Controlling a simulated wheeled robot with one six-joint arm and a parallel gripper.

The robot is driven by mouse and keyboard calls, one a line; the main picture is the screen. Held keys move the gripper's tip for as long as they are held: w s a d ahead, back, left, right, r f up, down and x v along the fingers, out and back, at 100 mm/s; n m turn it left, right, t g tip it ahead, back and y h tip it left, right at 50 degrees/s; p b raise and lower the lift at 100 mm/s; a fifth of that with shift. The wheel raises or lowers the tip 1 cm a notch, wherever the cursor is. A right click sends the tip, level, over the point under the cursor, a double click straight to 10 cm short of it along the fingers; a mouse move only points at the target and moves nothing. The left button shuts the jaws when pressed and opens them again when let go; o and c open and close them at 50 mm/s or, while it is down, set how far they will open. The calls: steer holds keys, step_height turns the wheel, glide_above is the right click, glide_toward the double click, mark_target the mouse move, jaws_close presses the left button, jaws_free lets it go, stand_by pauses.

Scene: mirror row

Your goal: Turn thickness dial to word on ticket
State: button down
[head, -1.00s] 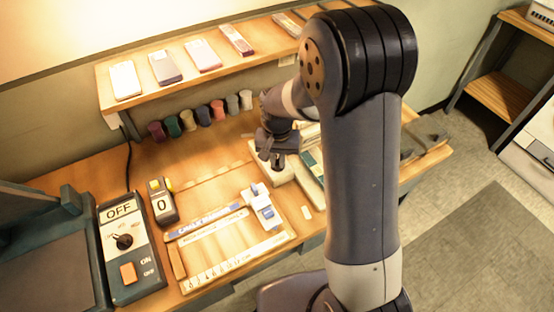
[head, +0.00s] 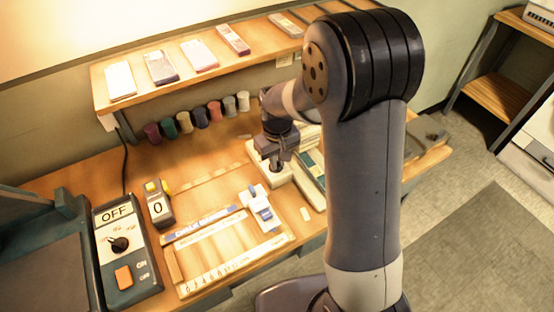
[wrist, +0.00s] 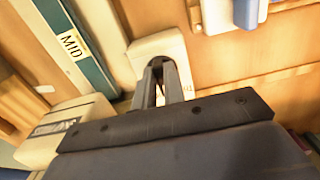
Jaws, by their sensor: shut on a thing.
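My gripper (head: 275,163) is at a pale block-like device (head: 256,157) in the middle of the bench. In the wrist view its two fingers (wrist: 161,70) are close together over the pale device (wrist: 150,46), shut on a small part that they mostly hide. Beside it is a dark teal unit (wrist: 62,20) with a label reading MID (wrist: 72,44). At the left of the head view, a control box (head: 135,280) shows OFF and has a black knob (head: 119,244) and an orange switch.
A small counter (head: 158,205) reads 0. A wooden tray (head: 175,265) with strips and a blue-and-white clamp (head: 261,208) lies in front. Several coloured spools hang under a shelf (head: 180,75) of flat samples.

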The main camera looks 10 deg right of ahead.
stand_by(0.3)
steer(key=c, duration=1.5)
jaws_free()
steer(key=shift+r, duration=0.1)
step_height(320, 180, up, 11)
steer(key=shift+f, duration=0.15)
step_height(320, 180, down, 11)
